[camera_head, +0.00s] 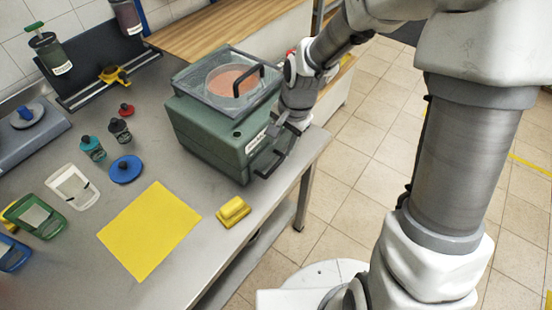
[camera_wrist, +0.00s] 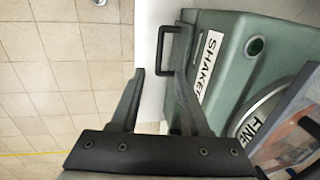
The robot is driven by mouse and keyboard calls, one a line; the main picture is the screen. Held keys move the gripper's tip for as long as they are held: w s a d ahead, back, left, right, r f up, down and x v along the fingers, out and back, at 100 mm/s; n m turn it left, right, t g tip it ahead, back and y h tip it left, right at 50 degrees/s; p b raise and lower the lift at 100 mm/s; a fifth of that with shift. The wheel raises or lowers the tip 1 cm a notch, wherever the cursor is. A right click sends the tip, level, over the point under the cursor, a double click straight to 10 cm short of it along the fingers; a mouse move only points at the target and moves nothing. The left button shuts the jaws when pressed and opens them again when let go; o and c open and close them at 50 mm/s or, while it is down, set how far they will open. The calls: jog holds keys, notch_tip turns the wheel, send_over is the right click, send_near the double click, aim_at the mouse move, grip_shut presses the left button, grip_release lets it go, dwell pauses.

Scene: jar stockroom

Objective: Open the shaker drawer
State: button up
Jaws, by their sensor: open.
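The shaker (camera_head: 215,135) is a green box at the table's right edge, with a clear-lidded tray on top. A dark bracket handle (camera_head: 271,165) sticks out low from its right-hand front, under a white label. In the wrist view, the handle (camera_wrist: 163,48) stands out from the green body (camera_wrist: 222,50) beside the "SHAKER" label. My gripper (camera_wrist: 153,76) is open and empty. Its right fingertip is close to the handle; I cannot tell if they touch. In the head view my gripper (camera_head: 284,128) is above the handle. I see no clear drawer gap.
A yellow cloth (camera_head: 150,230) and a yellow sponge (camera_head: 233,211) lie on the steel table. Small bottles, a blue disc (camera_head: 126,168) and several bins stand to the left. Open tiled floor (camera_head: 350,165) lies to the right of the table.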

aim_at(275, 166)
jog(key=f, duration=0.3)
jog(key=a+f, duration=0.1)
jog(key=f, duration=0.2)
jog(key=w+f+b, duration=0.1)
jog(key=f, duration=0.2)
jog(key=shift+w+a+f, duration=0.1)
jog(key=shift+a+f, duration=0.2)
grip_shut()
dwell(1.0)
